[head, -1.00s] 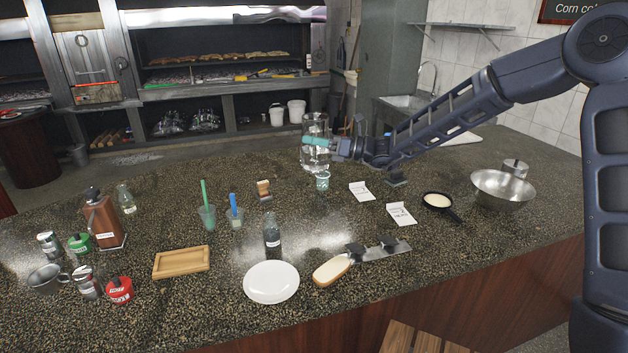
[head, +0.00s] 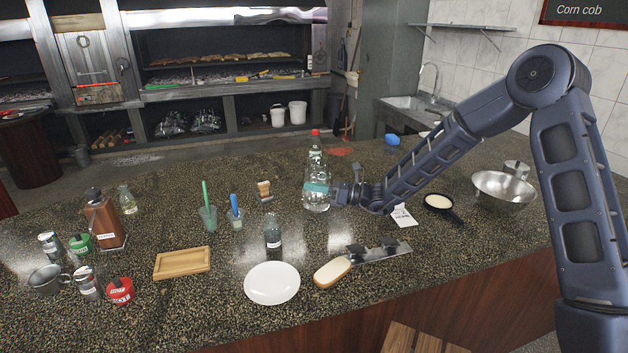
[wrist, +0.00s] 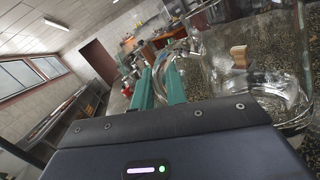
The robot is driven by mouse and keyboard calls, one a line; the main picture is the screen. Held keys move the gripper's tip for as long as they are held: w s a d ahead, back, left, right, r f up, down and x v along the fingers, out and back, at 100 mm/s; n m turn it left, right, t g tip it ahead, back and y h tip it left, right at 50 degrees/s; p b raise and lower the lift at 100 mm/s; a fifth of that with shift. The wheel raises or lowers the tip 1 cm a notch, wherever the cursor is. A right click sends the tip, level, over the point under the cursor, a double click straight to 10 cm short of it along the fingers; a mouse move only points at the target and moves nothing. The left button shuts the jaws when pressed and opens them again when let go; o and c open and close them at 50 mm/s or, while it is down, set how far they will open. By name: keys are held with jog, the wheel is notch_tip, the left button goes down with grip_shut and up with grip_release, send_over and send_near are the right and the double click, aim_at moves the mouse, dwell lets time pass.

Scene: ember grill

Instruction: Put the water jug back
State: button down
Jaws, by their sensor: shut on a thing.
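The water jug (head: 317,202) is a clear glass vessel over the middle of the counter. My gripper (head: 318,187) reaches it from the right, with its teal fingers shut on the jug. In the wrist view the fingers (wrist: 160,88) point away from the camera and the jug's clear wall (wrist: 262,50) fills the right side. The jug looks about upright in the head view. I cannot tell whether its base touches the counter. A red-capped bottle (head: 316,148) stands just behind it and is partly hidden.
A small pan (head: 438,203) and steel bowl (head: 503,189) are right. A blue item (head: 392,140) lies farther back.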

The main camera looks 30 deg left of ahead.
aim_at(316, 199)
jog(key=shift+f, duration=2.1)
jog(key=c, duration=1.4)
grip_release()
jog(key=v, duration=1.2)
jog(key=shift+d, duration=0.1)
